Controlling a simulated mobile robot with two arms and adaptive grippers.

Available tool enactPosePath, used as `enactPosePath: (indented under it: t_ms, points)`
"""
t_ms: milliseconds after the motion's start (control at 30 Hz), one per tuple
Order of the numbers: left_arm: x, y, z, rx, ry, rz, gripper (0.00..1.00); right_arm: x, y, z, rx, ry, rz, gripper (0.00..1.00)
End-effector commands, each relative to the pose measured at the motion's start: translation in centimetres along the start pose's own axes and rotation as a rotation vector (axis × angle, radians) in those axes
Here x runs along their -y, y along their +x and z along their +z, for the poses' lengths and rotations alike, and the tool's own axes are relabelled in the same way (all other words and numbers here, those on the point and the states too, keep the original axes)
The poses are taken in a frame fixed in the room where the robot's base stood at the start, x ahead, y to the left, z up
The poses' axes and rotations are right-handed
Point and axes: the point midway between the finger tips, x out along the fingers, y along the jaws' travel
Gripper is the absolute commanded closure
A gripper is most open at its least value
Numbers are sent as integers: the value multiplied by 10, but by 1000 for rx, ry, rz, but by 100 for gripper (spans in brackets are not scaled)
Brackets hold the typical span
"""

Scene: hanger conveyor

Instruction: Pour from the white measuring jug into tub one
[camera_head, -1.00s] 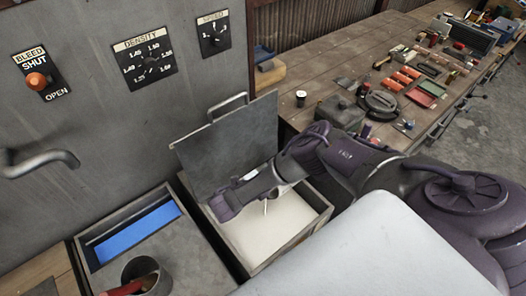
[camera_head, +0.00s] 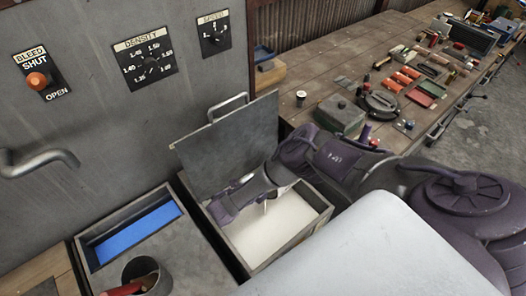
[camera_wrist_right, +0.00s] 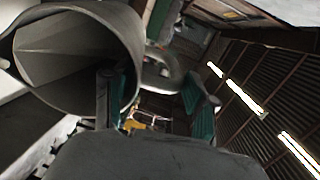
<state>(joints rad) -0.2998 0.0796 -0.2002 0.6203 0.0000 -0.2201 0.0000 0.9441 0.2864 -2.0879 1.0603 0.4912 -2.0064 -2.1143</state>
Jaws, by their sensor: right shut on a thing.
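My right arm reaches in from the right in the head view, with its wrist (camera_head: 258,190) over an open tub (camera_head: 320,222) of smooth cream-white contents. A grey metal lid (camera_head: 225,140) stands raised behind this tub. I see no number on the tub. In the right wrist view, the jug (camera_wrist_right: 75,55) looks grey in shadow, its wide mouth at the upper left. My right gripper (camera_wrist_right: 160,100), with teal finger pads, is shut on the jug's handle. The jug cannot be made out in the head view, and its contents do not show. My left gripper is not in view.
Left of the tub is a grey box with a blue opening (camera_head: 140,230). A grey panel with dials, a red knob (camera_head: 37,82) and a pipe (camera_head: 40,163) rises behind. A cluttered bench (camera_head: 310,85) is at right.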

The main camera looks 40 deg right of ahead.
Motion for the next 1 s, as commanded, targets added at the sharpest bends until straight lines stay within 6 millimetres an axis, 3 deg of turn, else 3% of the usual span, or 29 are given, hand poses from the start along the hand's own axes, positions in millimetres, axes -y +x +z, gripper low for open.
enactPosePath:
  t_ms: [1000]
  points:
    - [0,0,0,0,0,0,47,-11,-9,1,-8,2,-103,100]
